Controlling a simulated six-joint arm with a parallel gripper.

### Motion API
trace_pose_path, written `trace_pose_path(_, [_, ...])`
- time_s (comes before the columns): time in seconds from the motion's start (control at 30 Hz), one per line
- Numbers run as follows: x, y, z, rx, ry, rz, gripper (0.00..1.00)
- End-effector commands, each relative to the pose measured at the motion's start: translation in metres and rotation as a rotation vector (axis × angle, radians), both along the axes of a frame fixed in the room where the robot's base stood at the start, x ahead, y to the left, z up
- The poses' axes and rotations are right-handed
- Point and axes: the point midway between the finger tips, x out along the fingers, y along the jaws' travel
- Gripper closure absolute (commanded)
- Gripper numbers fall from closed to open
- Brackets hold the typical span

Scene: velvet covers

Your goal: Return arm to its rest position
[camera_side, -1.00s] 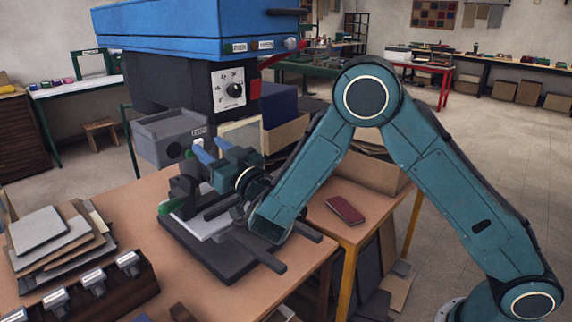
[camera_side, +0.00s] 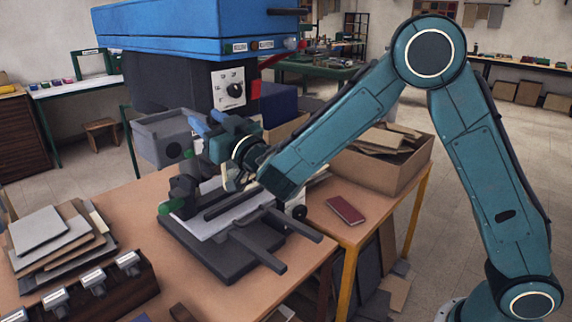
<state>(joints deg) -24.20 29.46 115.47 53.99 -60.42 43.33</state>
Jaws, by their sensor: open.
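My gripper (camera_side: 207,121) is at the end of my teal arm, in front of the dark column of the blue-topped machine (camera_side: 190,30). Its two blue fingers point up and left, apart, with nothing visible between them. The gripper is above the dark fixture (camera_side: 225,258) on the table. A light flat piece (camera_side: 212,222) shows on the fixture, partly hidden by its dark bars. My forearm slopes down and left from a raised elbow.
A grey bin (camera_side: 152,140) stands behind the gripper at left. A cardboard box of offcuts (camera_side: 385,175) stands behind my forearm. A dark red booklet (camera_side: 345,210) lies at right. Stacked sheets (camera_side: 45,235) and a dark rack (camera_side: 105,290) of stamps are at front left.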

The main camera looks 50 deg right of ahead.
Motion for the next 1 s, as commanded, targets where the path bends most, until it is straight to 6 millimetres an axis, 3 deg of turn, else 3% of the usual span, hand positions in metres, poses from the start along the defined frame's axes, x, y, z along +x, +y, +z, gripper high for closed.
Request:
trace_pose_path(0.47, [-0.001, -0.007, 0.003, 0.007, 0.012, -0.02, 0.58])
trace_pose_path(0.77, [-0.017, -0.055, 0.017, 0.072, 0.123, -0.138, 0.58])
trace_pose_path(1.0, [-0.048, -0.101, 0.022, 0.142, 0.289, -0.244, 0.58])
